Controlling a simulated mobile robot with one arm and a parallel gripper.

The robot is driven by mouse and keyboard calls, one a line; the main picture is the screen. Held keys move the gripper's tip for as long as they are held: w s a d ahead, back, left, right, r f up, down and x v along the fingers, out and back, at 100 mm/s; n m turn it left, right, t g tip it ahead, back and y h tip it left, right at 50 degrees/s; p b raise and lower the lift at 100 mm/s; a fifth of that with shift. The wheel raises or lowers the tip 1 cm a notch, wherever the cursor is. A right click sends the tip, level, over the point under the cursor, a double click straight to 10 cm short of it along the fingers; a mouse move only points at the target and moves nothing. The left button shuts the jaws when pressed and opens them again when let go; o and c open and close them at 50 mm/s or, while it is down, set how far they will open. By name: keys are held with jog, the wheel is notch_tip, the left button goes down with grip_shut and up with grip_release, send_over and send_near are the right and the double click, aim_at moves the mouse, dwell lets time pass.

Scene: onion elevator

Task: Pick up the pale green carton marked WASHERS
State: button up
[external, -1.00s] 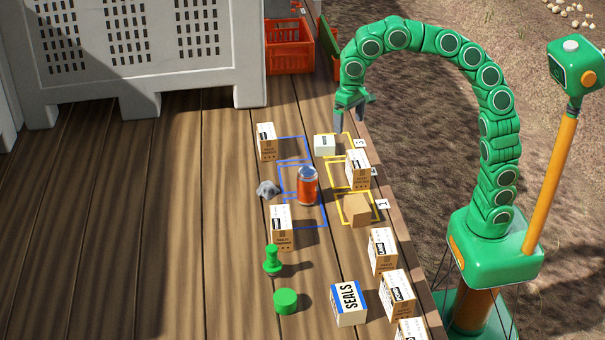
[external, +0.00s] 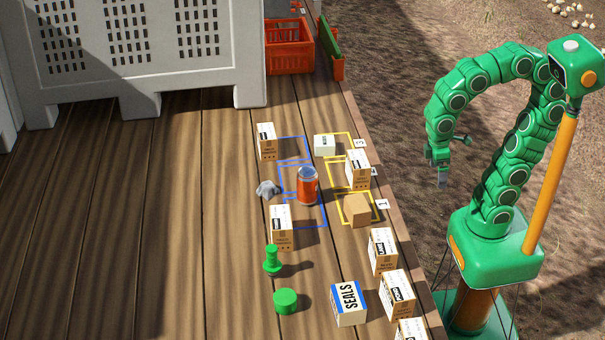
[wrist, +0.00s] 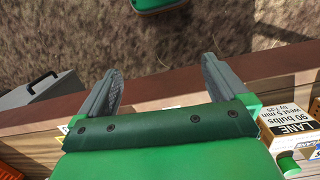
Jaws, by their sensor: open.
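A small pale, faintly greenish carton (external: 324,146) sits on the wooden deck at the far end of the yellow-marked bays, near the "3" tag. Its label is too small to read, so I cannot confirm WASHERS. My gripper (external: 442,180) hangs fingers down, off the right side of the deck, over bare ground. It is right of the pale carton and well apart from it. In the wrist view my gripper (wrist: 160,70) has its two fingers wide apart with nothing between them. The pale carton cannot be made out in the wrist view.
White-and-brown cartons (external: 358,170) stand beside the pale carton and along the deck edge. A grey bin (external: 150,60) and orange crate (external: 288,52) are behind. The left deck is clear.

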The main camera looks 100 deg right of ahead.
jog(key=s+f+n, duration=0.1)
jog(key=s+f, duration=0.3)
jog(key=s, duration=0.2)
jog(key=shift+s+a, duration=0.15)
jog(key=shift+a, duration=0.05)
jog(key=shift+r, duration=0.1)
